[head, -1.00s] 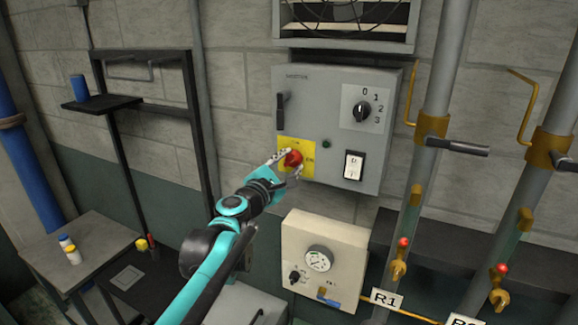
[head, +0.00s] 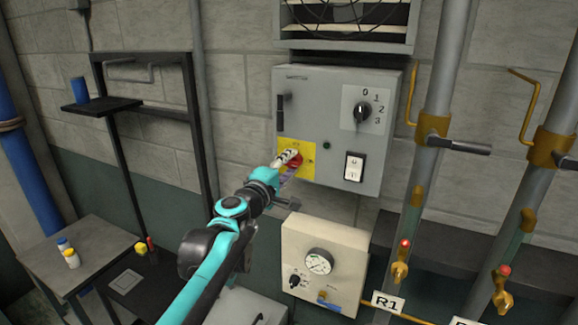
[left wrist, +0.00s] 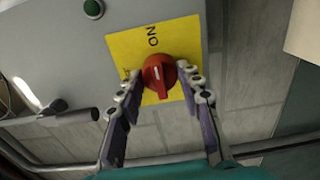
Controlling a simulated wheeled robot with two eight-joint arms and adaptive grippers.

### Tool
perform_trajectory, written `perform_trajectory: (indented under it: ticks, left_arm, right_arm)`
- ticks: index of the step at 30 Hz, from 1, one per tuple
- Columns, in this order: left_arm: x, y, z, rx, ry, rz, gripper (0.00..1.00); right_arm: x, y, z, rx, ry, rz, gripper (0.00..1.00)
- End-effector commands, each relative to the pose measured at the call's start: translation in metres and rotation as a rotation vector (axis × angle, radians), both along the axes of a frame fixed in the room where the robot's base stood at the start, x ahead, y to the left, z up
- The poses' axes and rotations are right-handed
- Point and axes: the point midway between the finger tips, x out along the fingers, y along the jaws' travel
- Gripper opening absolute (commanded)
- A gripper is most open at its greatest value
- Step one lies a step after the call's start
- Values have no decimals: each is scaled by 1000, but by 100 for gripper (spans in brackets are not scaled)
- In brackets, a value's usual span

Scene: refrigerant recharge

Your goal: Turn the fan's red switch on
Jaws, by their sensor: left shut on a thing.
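The red switch (head: 297,165) is a round knob on a yellow plate (head: 287,146) at the lower left of the grey control box (head: 330,92). In the left wrist view the red switch (left wrist: 158,76) shows a pale line that points roughly toward the word ON on the yellow plate (left wrist: 180,37). My left gripper (head: 288,160) is at the switch and partly covers it in the head view. In the left wrist view the fingers of my left gripper (left wrist: 160,88) are on both sides of the knob, shut on it. My right gripper is not in view.
The grey box also bears a rotary dial (head: 362,111), a black-and-white rocker switch (head: 354,166) and a handle (head: 280,111). The fan housing (head: 345,20) is above. A beige gauge box (head: 322,262) is below. Pipes with valves (head: 433,140) stand at the right.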

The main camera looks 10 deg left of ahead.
Motion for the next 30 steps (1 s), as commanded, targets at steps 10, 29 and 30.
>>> perform_trajectory:
  ticks: [10,29,30]
  left_arm:
    - [0,-1,-1,24,-6,-2,7]
    - [-3,1,0,22,-6,0,57]
    - [-5,1,0,22,-6,0,57]
  right_arm:
    - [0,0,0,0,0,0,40]
    - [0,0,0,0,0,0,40]
    - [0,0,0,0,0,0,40]
